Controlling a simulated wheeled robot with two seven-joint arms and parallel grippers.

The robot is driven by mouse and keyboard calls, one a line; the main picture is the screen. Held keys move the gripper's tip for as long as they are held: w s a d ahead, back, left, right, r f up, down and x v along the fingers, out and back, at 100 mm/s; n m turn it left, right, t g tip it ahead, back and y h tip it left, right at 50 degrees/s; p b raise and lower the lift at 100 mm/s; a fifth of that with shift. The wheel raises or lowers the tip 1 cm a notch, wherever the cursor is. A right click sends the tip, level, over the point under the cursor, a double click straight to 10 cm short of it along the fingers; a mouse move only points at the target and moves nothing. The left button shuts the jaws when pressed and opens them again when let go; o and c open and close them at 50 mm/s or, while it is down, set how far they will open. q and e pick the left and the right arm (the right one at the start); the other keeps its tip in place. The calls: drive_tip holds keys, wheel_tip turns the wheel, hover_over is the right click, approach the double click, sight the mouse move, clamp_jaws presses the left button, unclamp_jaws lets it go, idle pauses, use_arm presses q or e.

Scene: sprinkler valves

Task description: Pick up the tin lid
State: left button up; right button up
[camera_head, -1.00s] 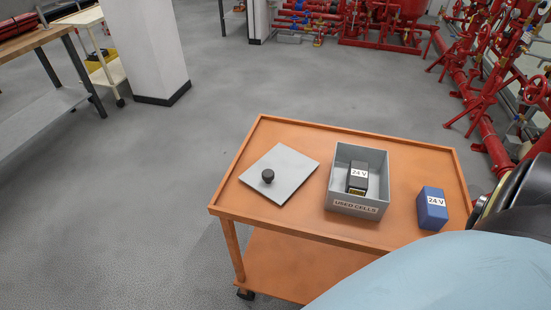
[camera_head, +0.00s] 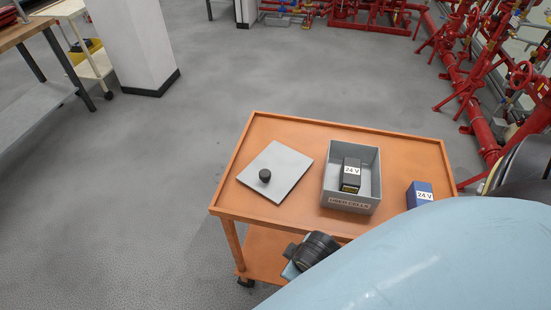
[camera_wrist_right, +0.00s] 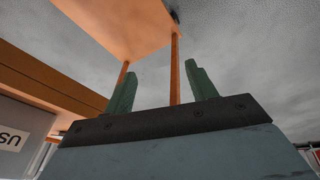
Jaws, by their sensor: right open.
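The tin lid (camera_head: 283,183) is a flat grey square plate with a round black knob (camera_head: 265,176). It lies on the left part of the orange cart top, left of the open grey tin (camera_head: 350,207). My right arm reaches in from the lower right, and its wrist is beside the cart's front edge, lower than the lid in the picture. The right gripper (camera_wrist_right: 161,68) shows in the wrist view with two green fingers apart and nothing between them. The lid cannot be made out in that view. My left gripper is not in view.
The tin holds a dark 24 V cell (camera_head: 351,175). A blue 24 V cell (camera_head: 419,193) stands to its right, partly hidden by my arm. The orange cart (camera_head: 226,208) has raised rims. Red pipework (camera_head: 480,130) stands at the right. Open floor lies left of the cart.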

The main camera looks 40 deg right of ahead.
drive_tip(key=w+d+r+n+t+h+p, duration=0.1)
drive_tip(key=w+r+n+t+h, duration=0.3)
drive_tip(key=r, duration=0.6)
drive_tip(key=n+t+y, duration=0.2)
drive_tip(key=n+t, duration=0.3)
drive_tip(key=n, duration=1.4)
approach(267, 176)
drive_tip(key=shift+s+a+f+p, duration=0.15)
drive_tip(key=shift+s, duration=0.3)
drive_tip(key=shift+s+a+f+p, duration=0.1)
drive_tip(key=shift+s+a+p, duration=0.05)
drive_tip(key=shift+s, duration=0.25)
drive_tip(key=n, duration=0.5)
drive_tip(key=shift+w+d+f+t+y, duration=0.2)
drive_tip(key=shift+w+d+t+y, duration=0.1)
drive_tip(key=shift+w+d+t, duration=0.1)
drive_tip(key=shift+w+d+f+n, duration=0.1)
drive_tip(key=shift+w+n, duration=0.1)
drive_tip(key=shift+n, duration=0.5)
drive_tip(key=b+x, duration=0.1)
drive_tip(key=x, duration=0.6)
drive_tip(key=shift+w, duration=0.3)
drive_tip(key=shift+r+b+x, duration=0.2)
drive_tip(key=shift+b+x, duration=0.2)
drive_tip(key=shift+x, duration=2.3)
drive_tip(key=shift+d, duration=0.1)
